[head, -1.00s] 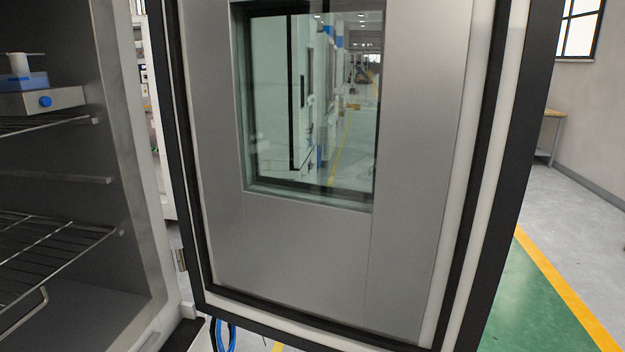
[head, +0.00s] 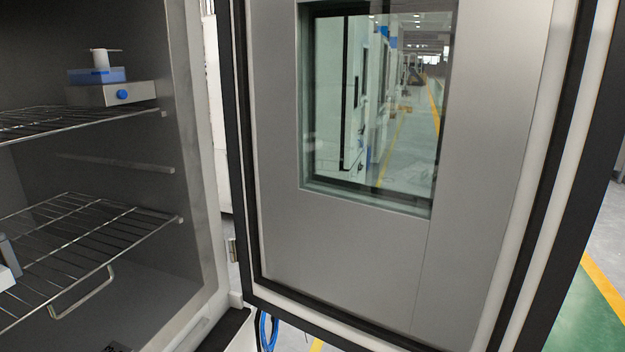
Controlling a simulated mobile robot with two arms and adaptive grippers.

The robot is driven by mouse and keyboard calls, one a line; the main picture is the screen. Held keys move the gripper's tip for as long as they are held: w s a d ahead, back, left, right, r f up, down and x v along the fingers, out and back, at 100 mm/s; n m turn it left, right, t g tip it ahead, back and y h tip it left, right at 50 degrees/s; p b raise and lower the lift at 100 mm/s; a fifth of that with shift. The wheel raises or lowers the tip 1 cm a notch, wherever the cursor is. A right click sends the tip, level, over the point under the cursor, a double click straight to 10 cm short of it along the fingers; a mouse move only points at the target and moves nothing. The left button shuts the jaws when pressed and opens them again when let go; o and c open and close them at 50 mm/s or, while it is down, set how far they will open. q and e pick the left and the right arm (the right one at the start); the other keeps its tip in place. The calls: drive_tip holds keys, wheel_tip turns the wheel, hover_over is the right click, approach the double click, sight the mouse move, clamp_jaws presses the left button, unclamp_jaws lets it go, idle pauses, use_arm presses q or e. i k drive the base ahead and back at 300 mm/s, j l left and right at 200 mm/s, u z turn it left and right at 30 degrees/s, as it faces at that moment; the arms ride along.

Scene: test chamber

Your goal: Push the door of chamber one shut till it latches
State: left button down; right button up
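The chamber door (head: 350,255) stands wide open on the right side of the chamber, its inner face toward me. It has a window (head: 372,110), a white seal and a dark outer frame. A hinge (head: 232,249) shows at its left edge. The chamber interior (head: 120,200) is open at the left, with wire racks inside. I cannot read a chamber number here. Neither gripper is clearly in view. A small pale and dark part at the left edge is cut off, and I cannot tell what it is.
On the upper rack (head: 40,122) stands a grey device with a blue knob (head: 122,94) and a blue and white top. The lower rack (head: 90,235) has a wire handle at its front. Blue cables (head: 268,332) hang below the door. Green floor (head: 585,315) with a yellow line lies at right.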

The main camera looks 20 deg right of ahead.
sight(531, 134)
drive_tip(key=l+u, duration=0.8)
drive_tip(key=k+l+u, duration=0.1)
drive_tip(key=l+u, duration=0.35)
